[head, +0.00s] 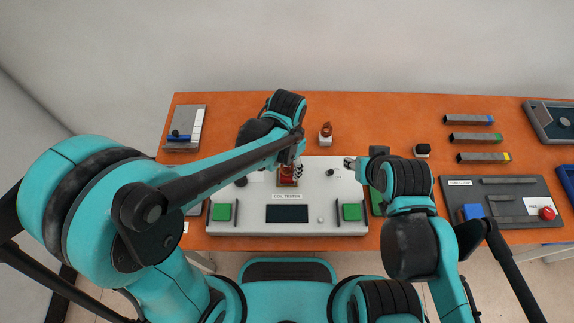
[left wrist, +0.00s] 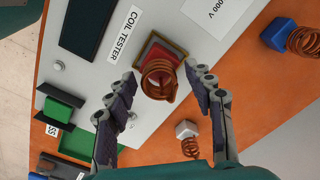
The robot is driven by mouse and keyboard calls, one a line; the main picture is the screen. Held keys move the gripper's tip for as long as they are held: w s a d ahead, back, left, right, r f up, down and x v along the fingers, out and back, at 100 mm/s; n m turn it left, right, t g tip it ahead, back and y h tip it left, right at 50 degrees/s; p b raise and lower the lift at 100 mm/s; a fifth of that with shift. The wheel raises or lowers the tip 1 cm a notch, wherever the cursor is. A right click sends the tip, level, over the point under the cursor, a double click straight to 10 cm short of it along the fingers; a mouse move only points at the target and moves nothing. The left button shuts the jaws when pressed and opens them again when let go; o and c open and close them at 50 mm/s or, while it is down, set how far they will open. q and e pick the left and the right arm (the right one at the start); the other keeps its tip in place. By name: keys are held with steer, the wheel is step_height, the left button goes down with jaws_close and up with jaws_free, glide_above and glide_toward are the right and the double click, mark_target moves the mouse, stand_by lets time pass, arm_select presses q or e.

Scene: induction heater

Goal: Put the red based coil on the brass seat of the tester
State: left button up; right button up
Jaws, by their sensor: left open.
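The red based coil (left wrist: 160,80) has a copper winding on a red block. In the left wrist view its base appears to sit inside the square brass seat (left wrist: 148,43) of the coil tester (left wrist: 97,74). The tester (head: 250,226) is the pale box at the table's front in the head view, with the red base (head: 287,182) partly hidden by my left gripper (head: 298,170). My left gripper (left wrist: 163,82) is open, its fingers on either side of the winding with gaps visible. My right gripper (head: 352,162) is over the tester's right side; its jaws are unclear.
A blue based coil (left wrist: 278,34) and a grey based coil (left wrist: 187,130) stand on the orange table behind the tester. The grey based one shows in the head view (head: 326,140).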

arm_select(q)
step_height(320, 180, up, 11)
steer(key=p, duration=0.3)
steer(key=s+a+r+n+t, duration=0.2)
steer(key=a+n+t, duration=0.1)
steer(key=a, duration=0.6)
steer(key=s+a+r+n+t, duration=0.1)
steer(key=s+a+n+t, duration=0.2)
steer(key=a+n, duration=0.3)
steer(key=a+t, duration=0.1)
steer(key=a, duration=0.2)
steer(key=shift+s+r, duration=0.15)
steer(key=shift+r, duration=0.25)
steer(key=shift+d+f, duration=0.1)
step_height(320, 180, down, 3)
steer(key=b, duration=0.2)
steer(key=shift+b, duration=0.3)
steer(key=shift+o, duration=0.3)
stand_by(0.4)
